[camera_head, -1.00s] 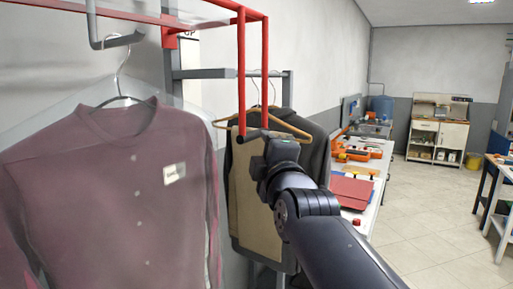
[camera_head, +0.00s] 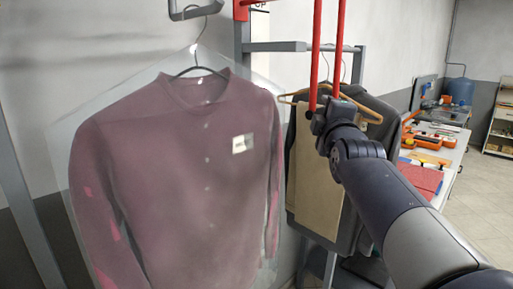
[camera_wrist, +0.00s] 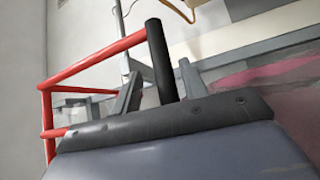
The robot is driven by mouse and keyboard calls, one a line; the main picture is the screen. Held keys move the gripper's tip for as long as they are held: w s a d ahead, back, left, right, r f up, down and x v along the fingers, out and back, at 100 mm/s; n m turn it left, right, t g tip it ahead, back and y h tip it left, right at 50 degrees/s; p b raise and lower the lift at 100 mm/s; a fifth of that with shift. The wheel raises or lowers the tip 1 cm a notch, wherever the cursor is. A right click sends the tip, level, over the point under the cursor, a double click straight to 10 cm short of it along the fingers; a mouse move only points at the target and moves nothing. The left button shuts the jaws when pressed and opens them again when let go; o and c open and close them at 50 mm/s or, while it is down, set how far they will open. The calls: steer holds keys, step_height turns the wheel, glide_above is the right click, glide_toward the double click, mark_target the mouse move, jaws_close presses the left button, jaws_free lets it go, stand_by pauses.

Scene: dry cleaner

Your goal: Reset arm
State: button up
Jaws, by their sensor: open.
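My gripper (camera_head: 322,117), dark and small, is at the end of my raised arm, right of the bagged maroon shirt (camera_head: 185,170). It is open, and I see nothing held in it. It overlaps the upper part of a dark garment (camera_head: 355,185) and a tan piece (camera_head: 316,190) on a wooden hanger (camera_head: 290,98). Two upright red bars (camera_head: 316,45) end beside the gripper. I cannot tell whether they touch it. In the wrist view, a red bar (camera_wrist: 95,68) with a black end stands close above a dark edge.
A grey rack (camera_head: 280,46) stands behind the garments. A workbench (camera_head: 450,150) with orange and red items runs along the wall at the right. Tiled floor (camera_head: 485,215) shows clear at the far right.

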steer(key=shift+w+r, duration=0.1)
steer(key=shift+w, duration=1.15)
